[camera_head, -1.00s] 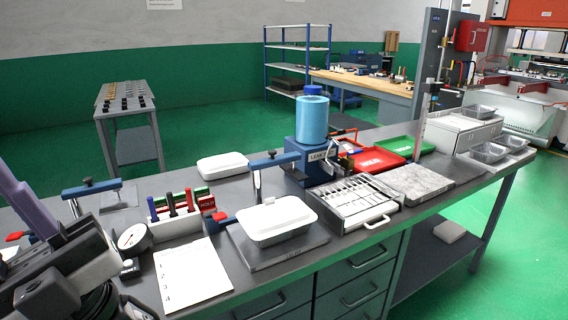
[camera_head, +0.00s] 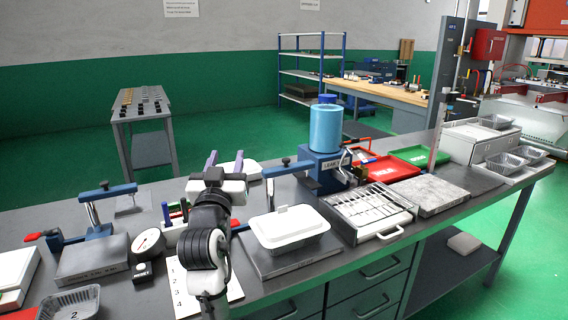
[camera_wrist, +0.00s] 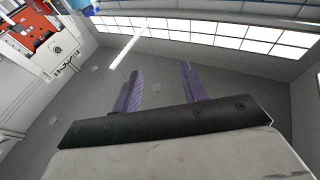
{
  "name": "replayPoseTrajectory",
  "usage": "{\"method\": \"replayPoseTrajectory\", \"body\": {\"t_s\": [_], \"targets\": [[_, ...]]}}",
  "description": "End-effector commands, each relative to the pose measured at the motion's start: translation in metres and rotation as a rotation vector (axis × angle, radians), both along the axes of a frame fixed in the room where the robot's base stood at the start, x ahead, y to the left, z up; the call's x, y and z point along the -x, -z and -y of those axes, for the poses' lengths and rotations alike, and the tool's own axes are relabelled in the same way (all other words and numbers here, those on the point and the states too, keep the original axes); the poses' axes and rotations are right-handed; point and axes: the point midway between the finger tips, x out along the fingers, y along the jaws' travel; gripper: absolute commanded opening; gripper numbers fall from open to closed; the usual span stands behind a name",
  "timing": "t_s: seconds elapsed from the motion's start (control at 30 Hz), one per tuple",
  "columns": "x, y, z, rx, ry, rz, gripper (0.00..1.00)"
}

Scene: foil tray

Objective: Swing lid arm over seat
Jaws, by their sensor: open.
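Two blue arms with black knobs stand over the bench; I cannot tell which is the lid arm. One blue arm (camera_head: 290,168) reaches left from near the leak tester (camera_head: 318,165). The other blue arm (camera_head: 108,191) stands at left on a post, by a grey block (camera_head: 92,262). A white-lidded tray (camera_head: 290,229) rests on a grey plate (camera_head: 262,262), possibly the seat. My gripper (camera_head: 225,160) is open and empty, its purple fingers pointing up, between the two arms. In the wrist view my gripper (camera_wrist: 160,87) has only ceiling and windows between its fingers.
A dial gauge (camera_head: 148,242), a marker rack (camera_head: 185,234) and a numbered sheet (camera_head: 180,290) lie around my arm. Right of the lidded tray are a white slotted rack (camera_head: 368,212), a stone slab (camera_head: 430,195) and red and green trays. A foil tray (camera_head: 70,304) is at front left.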

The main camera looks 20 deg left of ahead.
Motion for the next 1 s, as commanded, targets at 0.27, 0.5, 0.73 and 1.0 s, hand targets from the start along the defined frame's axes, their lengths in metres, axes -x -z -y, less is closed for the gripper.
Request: {"method": "replayPoseTrajectory", "body": {"t_s": [0.27, 0.5, 0.73, 1.0], "targets": [[-0.07, 0.079, 0.056, 0.019, 0.263, -0.338, 0.43], [-0.098, 0.08, 0.059, 0.019, 0.277, -0.354, 0.43], [-0.147, 0.079, 0.059, 0.02, 0.275, -0.353, 0.43], [-0.193, 0.08, 0.059, 0.019, 0.274, -0.351, 0.43]]}}
